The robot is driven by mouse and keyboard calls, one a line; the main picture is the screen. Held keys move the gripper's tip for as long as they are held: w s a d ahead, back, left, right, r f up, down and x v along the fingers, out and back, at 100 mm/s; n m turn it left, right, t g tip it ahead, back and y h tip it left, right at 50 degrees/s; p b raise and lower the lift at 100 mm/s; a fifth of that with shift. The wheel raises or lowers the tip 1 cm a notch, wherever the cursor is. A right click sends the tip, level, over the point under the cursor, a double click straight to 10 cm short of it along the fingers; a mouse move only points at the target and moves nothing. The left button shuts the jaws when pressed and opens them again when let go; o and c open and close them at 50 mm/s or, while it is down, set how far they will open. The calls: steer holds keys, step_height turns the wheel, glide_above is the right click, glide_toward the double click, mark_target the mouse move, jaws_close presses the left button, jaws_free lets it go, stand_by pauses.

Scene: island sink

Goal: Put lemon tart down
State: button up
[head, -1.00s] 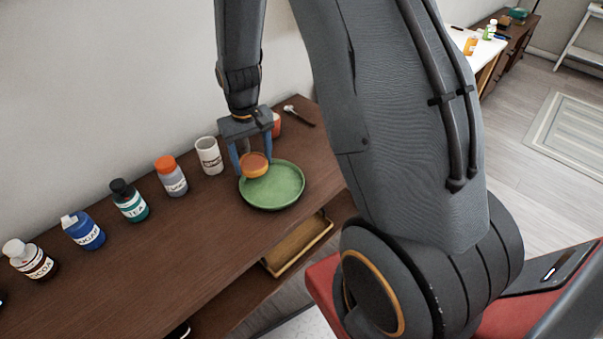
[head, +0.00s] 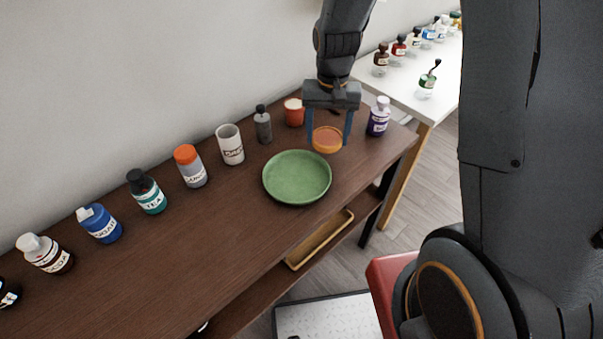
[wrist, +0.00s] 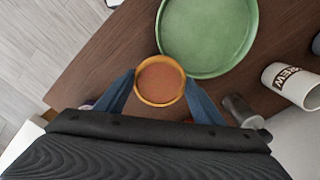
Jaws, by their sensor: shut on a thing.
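The lemon tart (head: 327,139) is a small round tart with an orange-yellow rim and a brownish-orange top. My gripper (head: 329,138) is shut on it, with one blue finger on each side. The tart is level, to the right of the green plate (head: 297,177) and near the brown table's right end. I cannot tell whether it touches the tabletop. In the wrist view the tart (wrist: 160,81) sits between the fingers, close beside the plate (wrist: 207,35), which is empty.
A grey bottle (head: 263,125), an orange-red cup (head: 294,112) and a purple bottle (head: 378,117) stand near the gripper. A white mug (head: 230,145) and several labelled bottles line the wall side leftward. The brown table (head: 190,245) is clear in front. A white table (head: 410,88) stands beyond.

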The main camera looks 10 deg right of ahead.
mark_target(297, 178)
steer(key=s+a+r+m+b, duration=0.3)
steer(key=s+a+r+m, duration=0.25)
steer(key=a+m, duration=0.3)
steer(key=shift+s+a+f+p, duration=0.15)
steer(key=shift+f+p, duration=0.15)
steer(key=shift+f, duration=1.4)
steer(key=shift+s+f+p, duration=0.1)
steer(key=shift+f+p, duration=0.2)
steer(key=shift+f, duration=1.35)
steer(key=shift+s+a+f+p, duration=0.15)
steer(key=shift+f+p, duration=0.15)
steer(key=shift+f, duration=1.4)
steer(key=shift+f, duration=0.1)
steer(key=o, duration=1.1)
